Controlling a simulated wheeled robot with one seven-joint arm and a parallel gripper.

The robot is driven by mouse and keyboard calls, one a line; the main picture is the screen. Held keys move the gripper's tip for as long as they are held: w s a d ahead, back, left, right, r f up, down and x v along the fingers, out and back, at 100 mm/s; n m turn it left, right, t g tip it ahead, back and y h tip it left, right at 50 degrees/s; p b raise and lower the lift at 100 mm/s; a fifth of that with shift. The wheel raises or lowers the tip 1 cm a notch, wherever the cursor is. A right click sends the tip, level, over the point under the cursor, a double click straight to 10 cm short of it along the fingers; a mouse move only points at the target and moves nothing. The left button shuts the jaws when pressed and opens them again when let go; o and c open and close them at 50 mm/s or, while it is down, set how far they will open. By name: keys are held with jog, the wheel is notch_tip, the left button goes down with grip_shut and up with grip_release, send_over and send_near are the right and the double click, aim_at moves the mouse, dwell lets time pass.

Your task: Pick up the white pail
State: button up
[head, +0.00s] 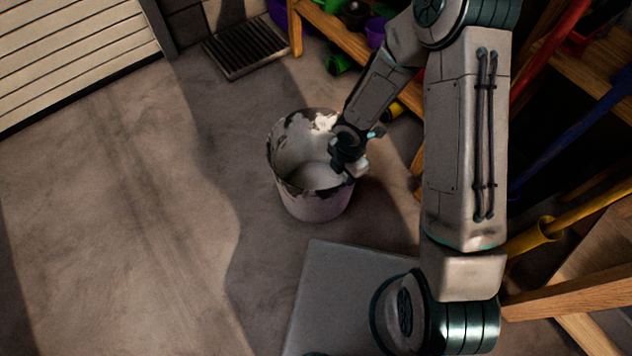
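The white pail (316,206) stands upright on the concrete floor near the middle of the head view. Its rim and inner wall have dark patches where the white looks worn off. My gripper (349,166) is at the pail's right rim, reaching down from the upper right. It covers part of the rim on that side. The fingers are small and dark here, so I cannot tell whether they are open or closed, or whether they touch the rim.
A wooden shelf (340,36) with green and purple pots stands behind the pail. A dark floor grate (246,46) lies at the back. Long-handled tools and wooden boards crowd the right side. The floor (130,200) to the left is clear.

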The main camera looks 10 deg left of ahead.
aim_at(345, 185)
jog(key=shift+s+d+f+b, duration=0.1)
jog(key=shift+s+f+b, duration=0.05)
jog(key=shift+f+b, duration=2.15)
jog(key=shift+f, duration=0.65)
grip_shut()
jog(key=shift+d, duration=0.1)
